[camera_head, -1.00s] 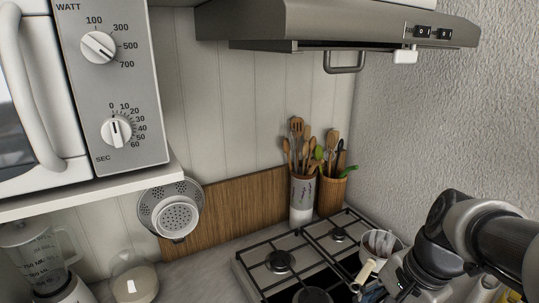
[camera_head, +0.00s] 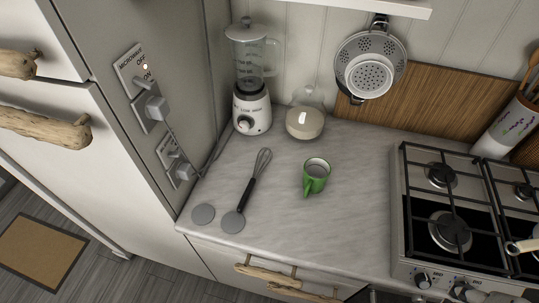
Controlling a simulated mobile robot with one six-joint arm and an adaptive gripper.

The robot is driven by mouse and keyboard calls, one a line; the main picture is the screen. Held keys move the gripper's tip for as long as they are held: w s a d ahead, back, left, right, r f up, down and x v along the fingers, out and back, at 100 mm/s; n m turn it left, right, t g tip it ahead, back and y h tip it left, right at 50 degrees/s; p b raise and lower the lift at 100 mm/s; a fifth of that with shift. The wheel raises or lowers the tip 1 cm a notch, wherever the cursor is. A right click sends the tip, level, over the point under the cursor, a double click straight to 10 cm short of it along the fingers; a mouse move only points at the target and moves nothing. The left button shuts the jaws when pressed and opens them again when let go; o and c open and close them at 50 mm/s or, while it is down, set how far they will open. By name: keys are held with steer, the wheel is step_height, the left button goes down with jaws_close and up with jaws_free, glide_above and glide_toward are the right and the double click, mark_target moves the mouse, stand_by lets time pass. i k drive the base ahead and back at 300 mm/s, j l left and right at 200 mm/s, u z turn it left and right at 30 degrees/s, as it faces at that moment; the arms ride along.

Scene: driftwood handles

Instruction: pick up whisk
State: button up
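The whisk (camera_head: 253,181) lies on the grey marble countertop (camera_head: 275,215), left of centre. Its wire head points to the back and its dark handle runs down toward the front edge.
A green mug (camera_head: 316,176) stands right of the whisk. The gas stove (camera_head: 408,214) is at right, a tall fridge-like cabinet (camera_head: 75,107) at left.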

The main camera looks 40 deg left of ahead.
mark_target(244, 200)
steer(key=u, duration=1.85)
steer(key=i+j, duration=0.25)
steer(key=j, duration=0.15)
steer(key=i+j, duration=0.25)
steer(key=j, duration=0.15)
steer(key=i+j+u, duration=0.1)
steer(key=i+j, duration=0.15)
steer(key=j, duration=0.15)
